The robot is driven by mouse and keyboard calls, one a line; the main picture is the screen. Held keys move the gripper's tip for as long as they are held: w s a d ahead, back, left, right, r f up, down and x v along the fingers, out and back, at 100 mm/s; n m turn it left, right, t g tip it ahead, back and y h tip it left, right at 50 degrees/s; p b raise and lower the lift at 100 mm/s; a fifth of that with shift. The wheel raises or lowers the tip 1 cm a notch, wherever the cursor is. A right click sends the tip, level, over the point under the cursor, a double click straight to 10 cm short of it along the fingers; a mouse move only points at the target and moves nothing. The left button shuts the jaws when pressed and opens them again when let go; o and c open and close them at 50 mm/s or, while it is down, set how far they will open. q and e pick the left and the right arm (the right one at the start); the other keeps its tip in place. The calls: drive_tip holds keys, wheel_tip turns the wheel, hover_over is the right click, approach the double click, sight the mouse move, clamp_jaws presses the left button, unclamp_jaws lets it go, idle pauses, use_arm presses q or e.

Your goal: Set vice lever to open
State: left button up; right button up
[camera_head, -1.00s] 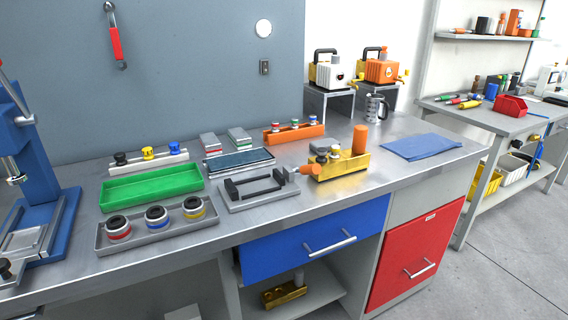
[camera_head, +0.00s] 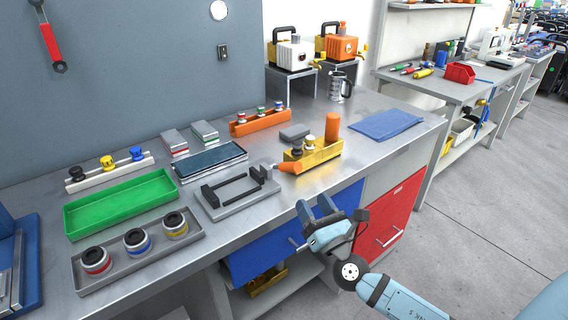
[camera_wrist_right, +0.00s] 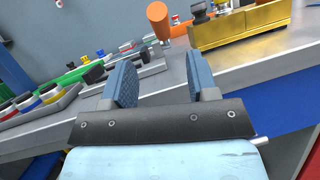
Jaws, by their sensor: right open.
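The vice (camera_head: 240,200) is a grey plate with black jaws on the metal bench. It also shows partly behind the fingers in the right wrist view (camera_wrist_right: 152,69). Its lever has an orange handle (camera_head: 290,167) at the right end, pointing right toward the yellow block. The handle also shows above the gap between my fingers in the right wrist view (camera_wrist_right: 158,20). My right gripper (camera_head: 314,208) is open and empty in front of the bench edge, apart from the handle. In the right wrist view its blue finger pads (camera_wrist_right: 163,82) are wide apart. My left gripper is out of view.
A yellow block (camera_head: 322,153) with knobs and an orange cylinder stands close to the handle. A green tray (camera_head: 122,205) and a grey tray with several ringed pieces (camera_head: 106,276) lie left of the vice. A blue cloth (camera_head: 385,124) lies at the right.

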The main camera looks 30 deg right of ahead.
sight(292, 167)
drive_tip(key=p+x, duration=0.2)
drive_tip(key=x, duration=0.9)
drive_tip(key=shift+w, duration=0.2)
